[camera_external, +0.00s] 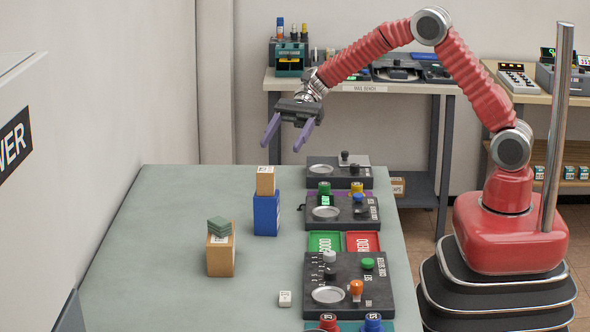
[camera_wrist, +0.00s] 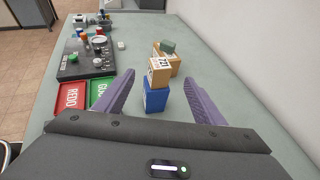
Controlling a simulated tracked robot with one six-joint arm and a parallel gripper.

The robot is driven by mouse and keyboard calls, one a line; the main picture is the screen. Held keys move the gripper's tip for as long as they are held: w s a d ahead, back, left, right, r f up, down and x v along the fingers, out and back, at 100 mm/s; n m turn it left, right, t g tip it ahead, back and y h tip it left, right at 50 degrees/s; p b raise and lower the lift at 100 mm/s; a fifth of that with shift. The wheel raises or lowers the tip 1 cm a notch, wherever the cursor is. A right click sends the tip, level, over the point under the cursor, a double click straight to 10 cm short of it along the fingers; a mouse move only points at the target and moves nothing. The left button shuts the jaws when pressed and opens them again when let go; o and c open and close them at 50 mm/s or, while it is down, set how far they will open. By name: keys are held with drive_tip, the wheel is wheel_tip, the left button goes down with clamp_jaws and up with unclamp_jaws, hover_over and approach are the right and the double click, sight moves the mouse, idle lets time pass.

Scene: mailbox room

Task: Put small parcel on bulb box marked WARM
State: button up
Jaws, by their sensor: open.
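A small tan parcel-like box (camera_external: 265,181) with a white label sits on top of a blue box (camera_external: 266,215). It also shows in the wrist view (camera_wrist: 159,70), its label facing me, above the blue box (camera_wrist: 155,100). I cannot read WARM on any box, so I cannot tell which is the bulb box. My gripper (camera_external: 282,145) is open and empty, above and behind the tan-and-blue stack, purple fingers spread. In the wrist view the fingers (camera_wrist: 158,84) frame the stack.
Dark control panels (camera_external: 340,208) with knobs and round dishes line the table's right side, with green (camera_external: 325,241) and red (camera_external: 362,242) trays between them. A small white cube (camera_external: 285,299) lies near the front. The table's left part (camera_external: 150,270) is clear.

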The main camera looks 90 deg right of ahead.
idle(0.4)
drive_tip(key=s+a+r+n+g+h, duration=0.1)
drive_tip(key=s+a+r+n+h, duration=0.15)
drive_tip(key=s, duration=0.35)
drive_tip(key=s+a+r+n+g+h, duration=0.1)
drive_tip(key=s+a+r+n, duration=0.1)
drive_tip(key=s+n, duration=0.3)
drive_tip(key=s+a+r+n+g+h, duration=0.1)
drive_tip(key=s+a+r+n+h, duration=0.15)
drive_tip(key=s, duration=0.45)
drive_tip(key=s+d+n+t+h, duration=0.1)
drive_tip(key=s+d+n+h, duration=0.1)
drive_tip(key=s+n, duration=0.4)
drive_tip(key=s+d+n+t+h, duration=0.2)
drive_tip(key=s+n, duration=0.4)
drive_tip(key=s, duration=0.6)
drive_tip(key=shift+d+f+t+h, duration=0.15)
drive_tip(key=shift+d+t+h, duration=0.15)
drive_tip(key=shift+d+h, duration=0.75)
drive_tip(key=shift+a, duration=0.2)
